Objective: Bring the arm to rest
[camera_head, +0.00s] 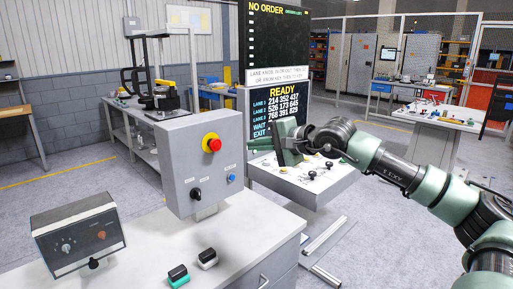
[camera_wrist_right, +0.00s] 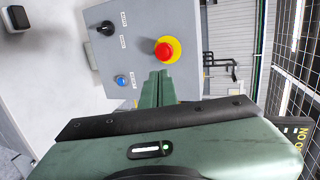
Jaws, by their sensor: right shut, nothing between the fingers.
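My right arm comes in from the right in the head view. Its green right gripper (camera_head: 254,145) points left, to the right of the grey control box (camera_head: 185,165). In the right wrist view the fingers of the gripper (camera_wrist_right: 158,76) lie together, shut and empty. The red emergency button (camera_wrist_right: 164,50) on its yellow ring appears just beyond the fingertips there. I cannot tell the exact gap, but no contact shows. The box also carries a black knob (camera_head: 196,195) and a blue button (camera_head: 231,179). My left gripper is not in view.
The white bench (camera_head: 220,235) holds a small meter box (camera_head: 80,235) and two rocker switches, one green-based (camera_head: 178,276) and one white-based (camera_head: 207,258). Behind the gripper stands a console with a READY screen (camera_head: 276,115) and a sloped panel (camera_head: 310,180).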

